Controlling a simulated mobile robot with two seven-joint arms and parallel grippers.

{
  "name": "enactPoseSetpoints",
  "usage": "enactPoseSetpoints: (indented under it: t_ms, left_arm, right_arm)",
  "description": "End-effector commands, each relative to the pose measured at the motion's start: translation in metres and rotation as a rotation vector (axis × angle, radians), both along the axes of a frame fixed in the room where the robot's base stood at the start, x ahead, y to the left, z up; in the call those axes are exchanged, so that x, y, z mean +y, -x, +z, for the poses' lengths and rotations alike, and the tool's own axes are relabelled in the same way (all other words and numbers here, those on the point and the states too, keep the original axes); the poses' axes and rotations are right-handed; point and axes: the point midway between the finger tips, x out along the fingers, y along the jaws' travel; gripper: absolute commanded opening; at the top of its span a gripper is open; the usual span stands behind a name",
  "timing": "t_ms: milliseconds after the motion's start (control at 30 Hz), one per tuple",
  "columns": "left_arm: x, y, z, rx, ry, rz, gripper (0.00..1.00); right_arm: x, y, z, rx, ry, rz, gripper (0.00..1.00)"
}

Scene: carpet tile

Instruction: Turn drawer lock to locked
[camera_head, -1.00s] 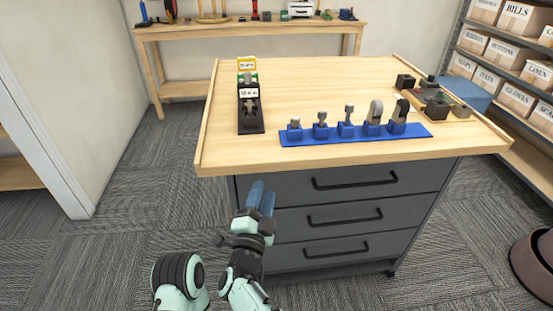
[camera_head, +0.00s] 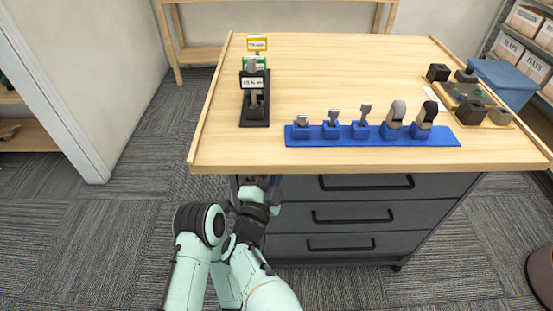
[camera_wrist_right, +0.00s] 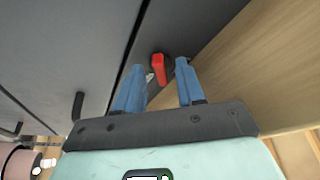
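The drawer lock (camera_wrist_right: 159,69) is a red elongated knob on a dark round base, set in the grey drawer front near the wooden tabletop's underside. It shows in the right wrist view and is hidden in the head view. My right gripper (camera_wrist_right: 160,65) is open, with one blue fingertip on each side of the red knob; I cannot tell whether they touch it. In the head view my right gripper (camera_head: 273,181) is at the upper left of the grey drawer cabinet (camera_head: 285,247), fingers mostly hidden below the table edge. My left gripper is not in view.
The wooden tabletop (camera_head: 350,75) overhangs the drawers close above the gripper. Black drawer handles (camera_head: 352,217) project from the front. A blue strip (camera_head: 375,141) with several knobs, a black stand (camera_head: 254,110) and a control box (camera_head: 470,97) are on top.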

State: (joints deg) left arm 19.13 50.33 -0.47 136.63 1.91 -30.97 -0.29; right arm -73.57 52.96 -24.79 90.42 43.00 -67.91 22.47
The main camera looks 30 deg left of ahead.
Motion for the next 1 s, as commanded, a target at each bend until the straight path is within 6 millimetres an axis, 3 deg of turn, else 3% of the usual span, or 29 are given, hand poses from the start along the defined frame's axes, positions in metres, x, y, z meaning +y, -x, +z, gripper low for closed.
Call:
enactPoseSetpoints:
  t_ms: [267,400,767,1000]
  left_arm:
    - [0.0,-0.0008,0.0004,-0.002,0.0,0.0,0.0]
    - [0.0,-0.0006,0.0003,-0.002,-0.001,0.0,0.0]
    - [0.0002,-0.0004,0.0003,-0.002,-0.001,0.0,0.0]
    - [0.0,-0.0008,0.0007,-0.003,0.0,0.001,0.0]
  right_arm:
    - [0.0003,0.0007,-0.0002,0.0,0.0,0.0,0.38]
    - [0.0002,0.0006,-0.0001,0.0,0.0,0.0,0.0]
    - [-0.0003,0.0002,-0.0004,-0.014,0.022,-0.001,0.0]
    - [-0.0013,-0.0006,-0.0016,-0.077,0.126,0.0,0.0]
